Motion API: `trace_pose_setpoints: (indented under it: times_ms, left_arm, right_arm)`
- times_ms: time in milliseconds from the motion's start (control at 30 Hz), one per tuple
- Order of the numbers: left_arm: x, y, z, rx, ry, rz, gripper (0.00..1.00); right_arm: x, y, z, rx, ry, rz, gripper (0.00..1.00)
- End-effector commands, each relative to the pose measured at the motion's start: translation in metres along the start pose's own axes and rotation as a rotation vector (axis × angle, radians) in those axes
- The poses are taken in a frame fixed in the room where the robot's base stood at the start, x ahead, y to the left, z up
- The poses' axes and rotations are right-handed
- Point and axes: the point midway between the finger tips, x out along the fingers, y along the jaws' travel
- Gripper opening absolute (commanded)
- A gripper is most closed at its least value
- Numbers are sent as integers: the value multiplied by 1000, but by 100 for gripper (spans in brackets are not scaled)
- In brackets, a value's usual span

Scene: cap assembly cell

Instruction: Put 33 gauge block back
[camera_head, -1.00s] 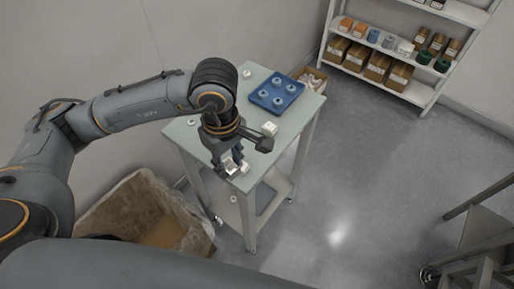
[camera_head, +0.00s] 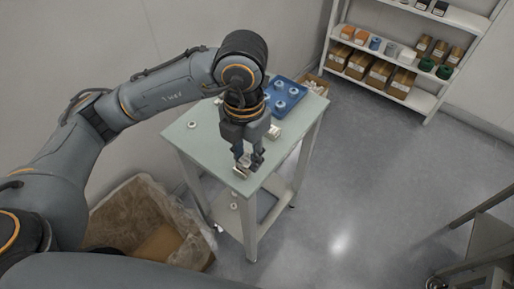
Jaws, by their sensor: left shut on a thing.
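My left gripper (camera_head: 246,163) reaches down over the near corner of the table and is shut on a small silvery block (camera_head: 240,173), taken to be the 33 gauge block; no marking on it can be read. The block shows at the fingertips, partly hidden by the fingers. I cannot tell whether it touches the tabletop. My right gripper is not in view.
A small white ring (camera_head: 192,125) lies at the left. A lined carton (camera_head: 110,205) stands on the floor at left. Shelves (camera_head: 410,101) stand at the back right.

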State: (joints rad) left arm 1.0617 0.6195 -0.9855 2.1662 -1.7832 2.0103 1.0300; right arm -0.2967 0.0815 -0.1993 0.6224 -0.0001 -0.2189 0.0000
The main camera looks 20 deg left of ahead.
Motion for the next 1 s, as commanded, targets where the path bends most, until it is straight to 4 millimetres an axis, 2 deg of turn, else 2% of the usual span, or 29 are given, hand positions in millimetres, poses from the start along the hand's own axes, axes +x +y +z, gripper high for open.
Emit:
trace_pose_setpoints:
  times_ms: [333,500,800,1000]
  left_arm:
    - [34,41,72,-5,5,1,11]
    - [68,52,94,-2,5,0,11]
    - [95,62,113,0,2,0,11]
    - [120,61,112,2,3,-1,11]
  right_arm:
    - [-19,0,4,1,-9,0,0]
    - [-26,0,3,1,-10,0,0]
    - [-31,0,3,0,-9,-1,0]
    - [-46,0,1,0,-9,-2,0]
